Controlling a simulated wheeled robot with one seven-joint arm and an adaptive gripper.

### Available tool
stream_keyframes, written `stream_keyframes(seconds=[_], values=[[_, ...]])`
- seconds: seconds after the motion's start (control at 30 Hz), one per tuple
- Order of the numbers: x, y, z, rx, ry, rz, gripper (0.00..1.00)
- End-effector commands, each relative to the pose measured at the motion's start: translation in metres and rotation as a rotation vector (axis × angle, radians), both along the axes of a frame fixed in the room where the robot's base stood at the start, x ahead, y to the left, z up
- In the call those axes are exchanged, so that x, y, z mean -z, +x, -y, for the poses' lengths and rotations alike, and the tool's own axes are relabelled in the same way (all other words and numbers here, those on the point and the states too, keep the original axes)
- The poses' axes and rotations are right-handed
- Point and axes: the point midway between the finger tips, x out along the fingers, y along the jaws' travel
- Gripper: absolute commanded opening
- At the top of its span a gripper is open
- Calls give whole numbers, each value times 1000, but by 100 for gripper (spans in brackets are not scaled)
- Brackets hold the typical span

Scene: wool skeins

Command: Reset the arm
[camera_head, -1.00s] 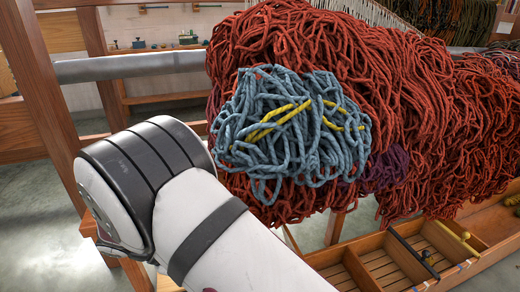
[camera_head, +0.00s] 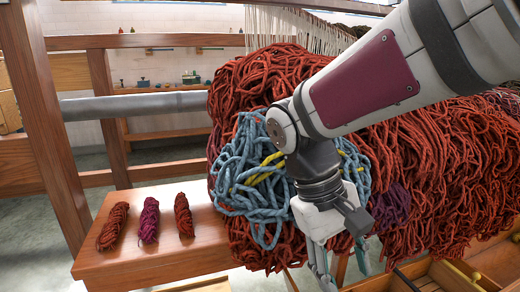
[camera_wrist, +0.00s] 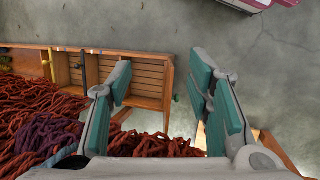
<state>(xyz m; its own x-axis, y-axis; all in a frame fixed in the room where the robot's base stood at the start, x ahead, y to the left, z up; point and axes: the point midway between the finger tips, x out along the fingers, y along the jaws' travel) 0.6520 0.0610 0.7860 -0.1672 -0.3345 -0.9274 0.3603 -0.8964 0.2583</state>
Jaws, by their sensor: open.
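My gripper (camera_head: 338,266) hangs fingers-down in front of the wool pile in the head view, at the bottom centre. In the wrist view its two teal-padded fingers (camera_wrist: 160,95) stand wide apart with nothing between them. My arm reaches in from the upper right and crosses in front of the blue yarn with yellow strands (camera_head: 240,180), hiding part of it. The large rust-red wool pile (camera_head: 440,150) lies behind and to the right of my gripper.
Three small skeins, brown (camera_head: 113,226), magenta (camera_head: 149,220) and rust (camera_head: 184,215), lie on a wooden bench (camera_head: 150,260) at left. A compartmented wooden tray (camera_wrist: 145,80) is near the fingers. Wooden loom posts (camera_head: 40,120) stand at left. Grey floor (camera_wrist: 260,70) is open beyond the tray.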

Motion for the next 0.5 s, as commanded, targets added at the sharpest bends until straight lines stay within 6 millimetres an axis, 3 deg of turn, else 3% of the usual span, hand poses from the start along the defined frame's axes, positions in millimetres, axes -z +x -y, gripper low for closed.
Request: stream_keyframes(seconds=[0.2, 0.5], values=[[-21, -64, 40, 144, 117, 69, 46], [-18, -139, 61, 291, 237, 168, 46]])
